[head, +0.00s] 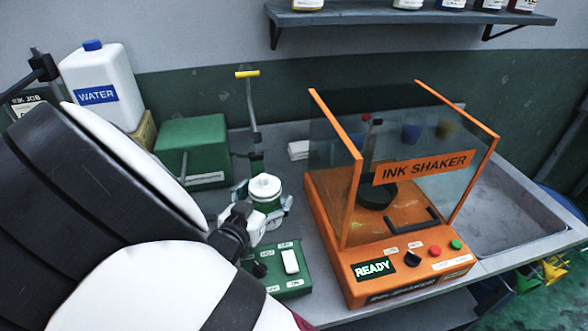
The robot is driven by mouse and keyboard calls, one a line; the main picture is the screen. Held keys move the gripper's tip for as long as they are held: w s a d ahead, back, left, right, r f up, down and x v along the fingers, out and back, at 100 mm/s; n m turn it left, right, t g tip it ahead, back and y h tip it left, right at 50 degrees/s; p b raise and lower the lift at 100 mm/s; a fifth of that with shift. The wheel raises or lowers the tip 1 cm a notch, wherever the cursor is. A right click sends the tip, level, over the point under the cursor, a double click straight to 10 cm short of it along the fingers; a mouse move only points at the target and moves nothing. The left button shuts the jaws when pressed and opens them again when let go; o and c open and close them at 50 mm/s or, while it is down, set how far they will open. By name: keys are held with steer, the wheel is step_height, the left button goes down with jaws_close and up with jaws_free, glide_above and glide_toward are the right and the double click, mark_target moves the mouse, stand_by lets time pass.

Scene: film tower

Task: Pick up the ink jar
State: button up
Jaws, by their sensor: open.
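A small jar with a white lid and a green body (265,192) stands upright on the bench, left of the orange shaker; I take it to be the ink jar. My arm comes in from the lower left, and my gripper (254,218) is open at the near left side of this jar. My gripper and wrist hide the jar's lower near side. I cannot tell whether the fingers touch it.
The orange ink shaker (385,280) with clear panels stands to the right. A green control box (290,275) lies in front. A yellow-handled lever (250,105), a green box (192,150) and a water jug (100,85) stand behind. A shelf (400,17) holds several bottles.

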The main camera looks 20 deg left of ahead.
mark_target(264, 175)
steer(key=shift+w, duration=0.15)
steer(key=shift+c, duration=0.6)
steer(key=c, duration=1.7)
step_height(264, 175, up, 9)
steer(key=shift+r+p, duration=0.1)
steer(key=shift+p, duration=0.25)
steer(key=shift+w+f+m+h, duration=0.1)
steer(key=shift+f+m+h, duration=0.2)
steer(key=shift+f+h, duration=0.1)
step_height(264, 175, down, 7)
steer(key=m+h+b, duration=0.2)
steer(key=h, duration=0.1)
steer(key=shift+r+g, duration=0.2)
steer(key=shift+g, duration=0.1)
